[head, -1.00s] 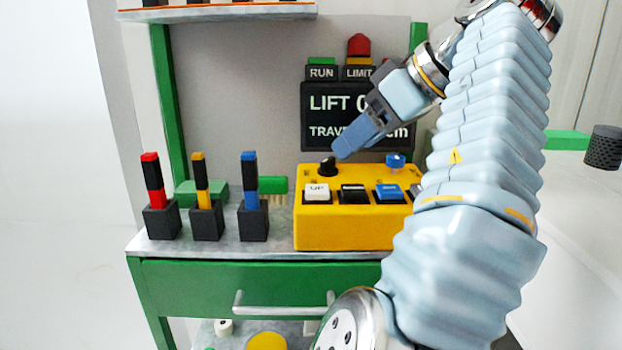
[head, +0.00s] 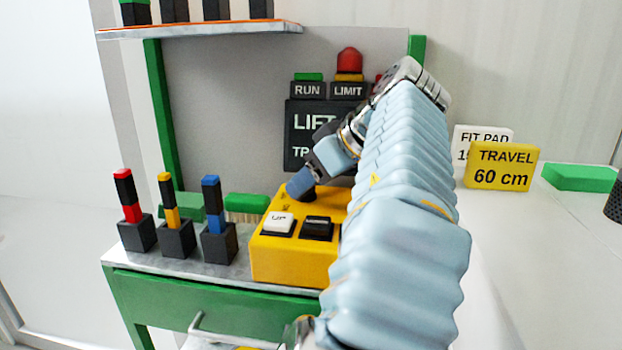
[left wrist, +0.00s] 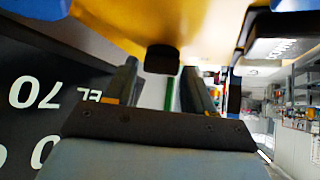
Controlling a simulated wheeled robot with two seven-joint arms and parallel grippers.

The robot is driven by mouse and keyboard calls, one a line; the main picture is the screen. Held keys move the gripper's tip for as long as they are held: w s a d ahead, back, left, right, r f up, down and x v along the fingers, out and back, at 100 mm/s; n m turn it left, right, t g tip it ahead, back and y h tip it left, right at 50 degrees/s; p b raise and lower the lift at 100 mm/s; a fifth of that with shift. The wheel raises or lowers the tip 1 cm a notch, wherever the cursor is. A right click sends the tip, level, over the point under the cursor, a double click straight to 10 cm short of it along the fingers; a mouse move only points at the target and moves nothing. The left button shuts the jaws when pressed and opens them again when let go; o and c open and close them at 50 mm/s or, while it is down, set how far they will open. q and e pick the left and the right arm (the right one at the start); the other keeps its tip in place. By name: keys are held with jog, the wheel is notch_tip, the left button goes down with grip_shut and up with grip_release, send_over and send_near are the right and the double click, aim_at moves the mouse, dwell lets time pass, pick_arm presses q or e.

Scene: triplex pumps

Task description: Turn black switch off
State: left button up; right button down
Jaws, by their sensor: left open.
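The yellow control box (head: 285,262) stands on the bench, with a white UP button (head: 278,223) and a black button (head: 317,227) on its top. The black switch (head: 309,196) is a small knob behind them, mostly hidden by my left gripper (head: 299,190). In the left wrist view the black switch (left wrist: 161,59) shows at the yellow box, between and just beyond the open fingertips of my left gripper (left wrist: 160,72). I cannot tell whether the fingers touch it. My right gripper is not in view.
Red, yellow and blue handled tools (head: 211,205) stand in black holders left of the box. A dark display (head: 300,150) is behind it. A yellow TRAVEL 60 cm sign (head: 503,167) stands at the right. My arm hides the box's right part.

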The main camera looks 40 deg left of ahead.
pick_arm(q)
jog(key=shift+a+f, duration=0.1)
jog(key=shift+a, duration=0.05)
jog(key=shift+c, duration=0.4)
jog(key=c, duration=0.7)
